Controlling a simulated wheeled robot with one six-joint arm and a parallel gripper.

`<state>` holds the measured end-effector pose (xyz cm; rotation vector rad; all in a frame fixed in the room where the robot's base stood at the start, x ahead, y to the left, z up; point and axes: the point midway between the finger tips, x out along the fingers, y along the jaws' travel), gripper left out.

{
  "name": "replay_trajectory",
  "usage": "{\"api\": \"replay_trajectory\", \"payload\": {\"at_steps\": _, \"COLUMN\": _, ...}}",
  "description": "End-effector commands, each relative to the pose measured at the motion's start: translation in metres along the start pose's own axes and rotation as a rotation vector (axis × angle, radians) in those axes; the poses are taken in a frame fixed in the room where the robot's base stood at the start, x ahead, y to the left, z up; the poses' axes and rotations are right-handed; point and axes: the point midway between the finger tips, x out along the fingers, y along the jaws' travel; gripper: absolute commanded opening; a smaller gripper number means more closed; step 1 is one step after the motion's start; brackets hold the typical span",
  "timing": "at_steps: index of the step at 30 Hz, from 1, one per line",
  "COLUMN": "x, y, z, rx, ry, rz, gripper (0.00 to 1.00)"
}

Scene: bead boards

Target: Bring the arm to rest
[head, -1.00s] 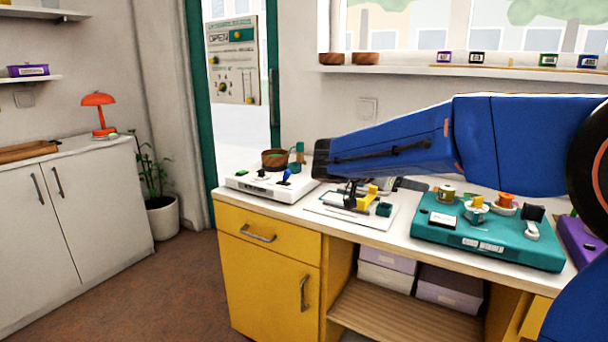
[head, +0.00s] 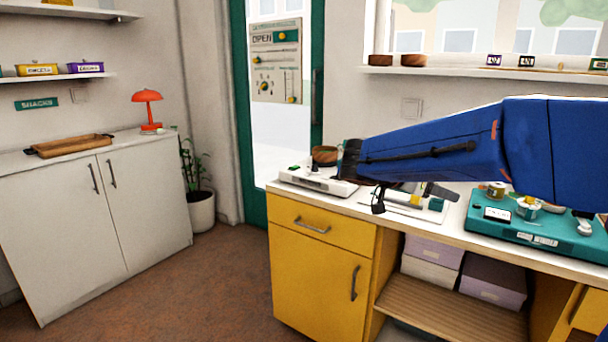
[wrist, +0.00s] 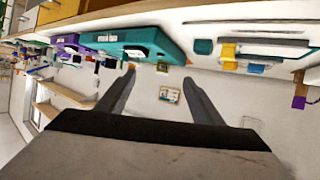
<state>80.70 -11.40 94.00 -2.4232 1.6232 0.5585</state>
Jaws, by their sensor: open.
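My blue arm reaches left across the head view, over the white worktop (head: 450,232). My gripper (head: 378,200) is at its left end, dark and small, in front of the white board's left part. In the wrist view my gripper (wrist: 159,76) has its two grey fingers spread apart, with nothing between them. The wrist picture looks upside down, with boards along its top. The arm hides part of the worktop and the things behind it.
A teal bead board (head: 520,228) lies right of a white board (head: 425,214). A white box with controls (head: 310,180) stands at the worktop's left end. A grey cabinet (head: 90,220) stands left; the floor (head: 210,285) between is clear.

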Motion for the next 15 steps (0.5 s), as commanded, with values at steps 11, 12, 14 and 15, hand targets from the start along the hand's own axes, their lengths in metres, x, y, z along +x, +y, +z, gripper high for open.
{"api": "replay_trajectory", "payload": {"at_steps": 11, "x": 0.011, "y": 0.058, "z": 0.027, "rx": -0.164, "ry": -0.166, "rz": -0.004, "gripper": 0.61}}
{"api": "replay_trajectory", "payload": {"at_steps": 12, "x": 0.012, "y": 0.066, "z": 0.033, "rx": -0.189, "ry": -0.193, "rz": -0.01, "gripper": 0.61}}
{"api": "replay_trajectory", "payload": {"at_steps": 14, "x": 0.013, "y": 0.081, "z": 0.041, "rx": -0.231, "ry": -0.235, "rz": -0.021, "gripper": 0.61}}
{"api": "replay_trajectory", "payload": {"at_steps": 15, "x": 0.013, "y": 0.092, "z": 0.048, "rx": -0.263, "ry": -0.268, "rz": -0.033, "gripper": 0.61}}
